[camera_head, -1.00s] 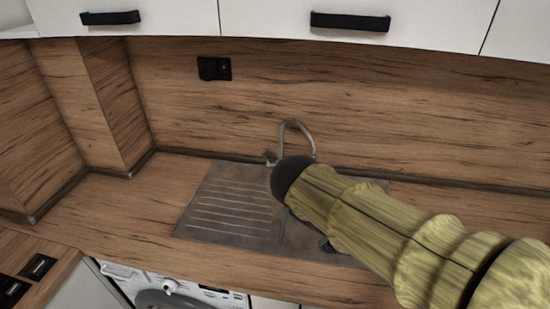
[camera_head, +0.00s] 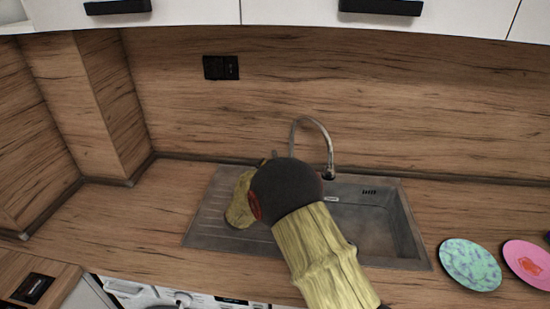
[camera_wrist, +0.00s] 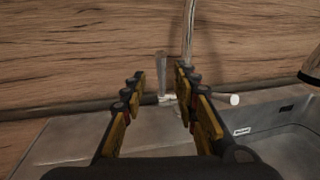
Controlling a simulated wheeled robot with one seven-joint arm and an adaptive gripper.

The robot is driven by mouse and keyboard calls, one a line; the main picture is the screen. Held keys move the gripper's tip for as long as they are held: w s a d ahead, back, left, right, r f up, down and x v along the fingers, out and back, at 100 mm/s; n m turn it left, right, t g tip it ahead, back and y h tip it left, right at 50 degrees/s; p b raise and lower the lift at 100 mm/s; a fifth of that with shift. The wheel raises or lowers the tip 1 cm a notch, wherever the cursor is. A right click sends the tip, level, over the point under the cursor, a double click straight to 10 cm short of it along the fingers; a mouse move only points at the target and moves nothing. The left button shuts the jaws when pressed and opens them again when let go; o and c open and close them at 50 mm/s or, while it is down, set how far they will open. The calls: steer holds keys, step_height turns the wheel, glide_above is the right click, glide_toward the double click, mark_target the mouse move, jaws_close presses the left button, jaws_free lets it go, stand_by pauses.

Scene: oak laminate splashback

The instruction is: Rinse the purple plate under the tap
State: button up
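The curved metal tap (camera_head: 313,123) stands behind the sink (camera_head: 410,225); no water shows. In the wrist view, my gripper (camera_wrist: 160,78) is open and empty, with fingers either side of the line to the upright tap lever (camera_wrist: 162,72). I cannot tell whether they touch it. The tap's pipe (camera_wrist: 189,35) rises just right. In the head view my dark wrist hides the fingers. No plainly purple plate shows. A teal plate with purplish patches (camera_head: 470,265) and a pink plate with a red motif (camera_head: 529,264) lie right of the sink. A dark bluish sliver shows at the right edge.
The steel basin (camera_head: 365,228) looks empty where it shows. The drainboard (camera_head: 212,222) lies left of it, partly hidden by my arm. The counter (camera_head: 125,215) is clear on the left. White cupboards (camera_head: 290,12) hang above, and a washing machine (camera_head: 150,295) stands below.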

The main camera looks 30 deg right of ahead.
mark_target(275, 157)
steer(key=b+x, duration=0.1)
steer(key=x, duration=0.6)
steer(key=shift+d, duration=0.2)
steer(key=shift+c, duration=0.6)
jaws_close()
